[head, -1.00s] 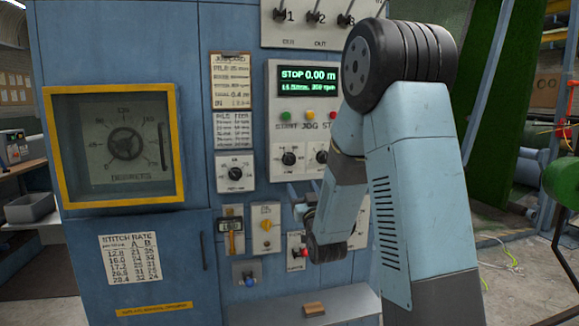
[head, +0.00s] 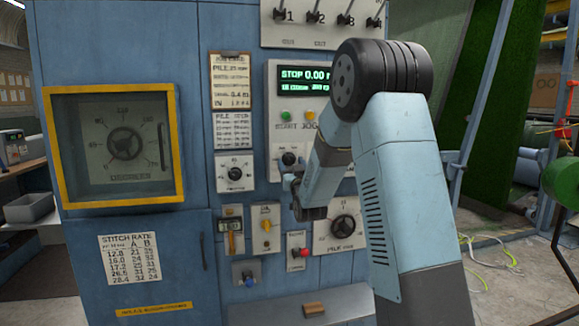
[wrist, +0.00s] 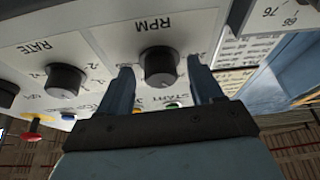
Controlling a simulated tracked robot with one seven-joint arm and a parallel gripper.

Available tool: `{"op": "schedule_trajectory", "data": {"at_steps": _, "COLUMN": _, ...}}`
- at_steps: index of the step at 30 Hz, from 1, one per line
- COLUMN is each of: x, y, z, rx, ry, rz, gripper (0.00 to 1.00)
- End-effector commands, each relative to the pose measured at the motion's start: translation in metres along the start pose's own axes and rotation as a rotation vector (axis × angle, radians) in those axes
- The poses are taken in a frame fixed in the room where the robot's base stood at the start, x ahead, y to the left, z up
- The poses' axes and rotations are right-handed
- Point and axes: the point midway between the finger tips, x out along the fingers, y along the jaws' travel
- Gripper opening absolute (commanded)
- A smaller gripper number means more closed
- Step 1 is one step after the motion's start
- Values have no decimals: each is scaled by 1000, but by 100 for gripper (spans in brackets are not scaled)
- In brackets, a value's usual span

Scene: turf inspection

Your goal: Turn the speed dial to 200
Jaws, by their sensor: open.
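The speed dial, a dark round knob labelled RPM (wrist: 159,65), sits on a pale panel in the wrist view. It also shows in the head view (head: 288,158), just above my gripper (head: 287,180). In the wrist view my gripper (wrist: 164,88) is open, with one finger on each side of the knob in the picture. I see no contact, and the gap in depth is hard to judge. The display (head: 304,82) reads STOP 0.00 m; its smaller line is too blurred to read surely. The dial's pointer and scale are not clear.
The RATE knob (wrist: 65,80) is beside the speed dial. A green button (head: 286,116) and an orange button (head: 310,116) are above it. A ledge (head: 290,308) juts out lower down.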

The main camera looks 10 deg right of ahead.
Motion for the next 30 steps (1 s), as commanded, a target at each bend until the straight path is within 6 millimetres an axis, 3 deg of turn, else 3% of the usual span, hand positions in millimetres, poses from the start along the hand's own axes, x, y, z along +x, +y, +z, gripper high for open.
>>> {"op": "schedule_trajectory", "data": {"at_steps": 8, "x": 1, "y": 0, "z": 0, "rx": 0, "ry": 0, "rz": 0, "gripper": 66}}
{"op": "schedule_trajectory", "data": {"at_steps": 26, "x": 1, "y": -1, "z": 0, "rx": 0, "ry": 0, "rz": -1, "gripper": 10}}
{"op": "schedule_trajectory", "data": {"at_steps": 27, "x": 1, "y": -8, "z": 0, "rx": 0, "ry": 0, "rz": -2, "gripper": 10}}
{"op": "schedule_trajectory", "data": {"at_steps": 30, "x": 1, "y": -4, "z": 0, "rx": -3, "ry": 0, "rz": -4, "gripper": 9}}
